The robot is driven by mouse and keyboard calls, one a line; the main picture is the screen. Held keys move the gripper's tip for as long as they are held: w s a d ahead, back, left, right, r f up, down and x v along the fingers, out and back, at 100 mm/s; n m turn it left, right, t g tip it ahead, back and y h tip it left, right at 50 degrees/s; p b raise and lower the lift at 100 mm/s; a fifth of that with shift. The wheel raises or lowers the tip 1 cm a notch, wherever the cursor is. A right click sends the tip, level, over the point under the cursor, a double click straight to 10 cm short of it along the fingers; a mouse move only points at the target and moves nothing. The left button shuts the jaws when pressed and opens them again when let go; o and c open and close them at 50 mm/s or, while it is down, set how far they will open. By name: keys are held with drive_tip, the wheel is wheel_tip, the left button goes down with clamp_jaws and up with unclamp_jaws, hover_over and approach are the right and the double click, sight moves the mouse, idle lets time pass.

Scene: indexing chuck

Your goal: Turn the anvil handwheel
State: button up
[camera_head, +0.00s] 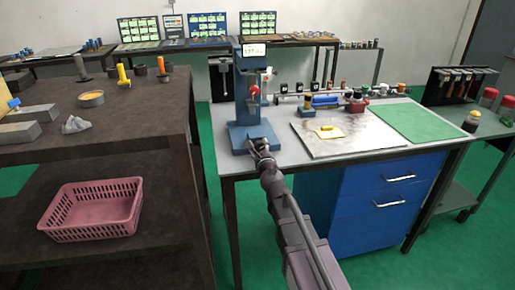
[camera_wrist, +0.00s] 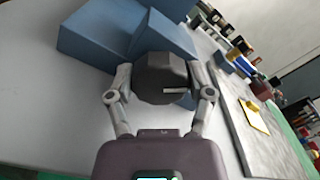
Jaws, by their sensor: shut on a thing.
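The blue tester stand (camera_head: 240,105) stands upright at the left end of the grey workbench, with a small display on top and a red part on its column. The anvil handwheel (camera_wrist: 160,79) is a dark faceted knob at the front of the stand's blue base (camera_wrist: 110,35). My gripper (camera_wrist: 162,82) has one finger on each side of the handwheel and is shut on it. In the head view my gripper (camera_head: 258,146) is at the front of the base and mostly hides the handwheel.
Small bottles and fixtures line the bench's back. A dark shelf (camera_head: 120,140) with a pink basket (camera_head: 92,210) stands close on the left.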

drive_tip(key=n, duration=0.4)
drive_tip(key=shift+a+n, duration=0.1)
drive_tip(key=shift+n, duration=0.2)
drive_tip(key=n, duration=0.4)
drive_tip(key=shift+n, duration=0.3)
drive_tip(key=o, duration=1.1)
drive_tip(key=shift+s, duration=0.2)
drive_tip(key=shift+s, duration=0.2)
drive_tip(key=shift+v, duration=3.65)
